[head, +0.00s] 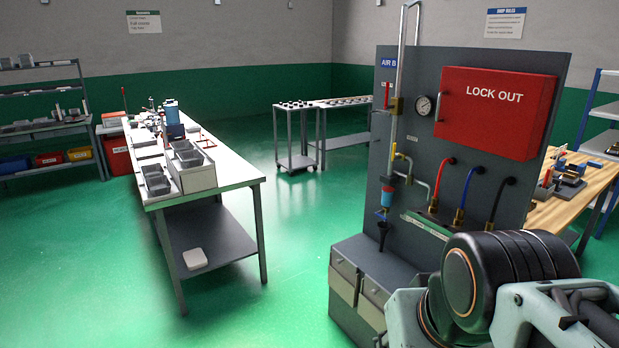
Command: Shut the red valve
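A grey air panel (408,78) stands right of centre. At its left edge a narrow red handle (387,96) stands roughly upright beside a brass fitting (396,106) on the vertical pipe. It looks like the red valve's lever, but it is small here and its exact setting is hard to read. A yellow handle (403,158) sits lower on the same pipework. My arm fills the lower right, in front of the panel's lower right part. My gripper's fingers do not show.
The panel carries a pressure gauge (424,106), a red lock-out box (496,112) and red, blue and black hoses. A drawer cabinet (345,268) stands below. A long workbench (230,176) is at left, a wooden bench (560,212) at right. Green floor (290,230) lies open between bench and panel.

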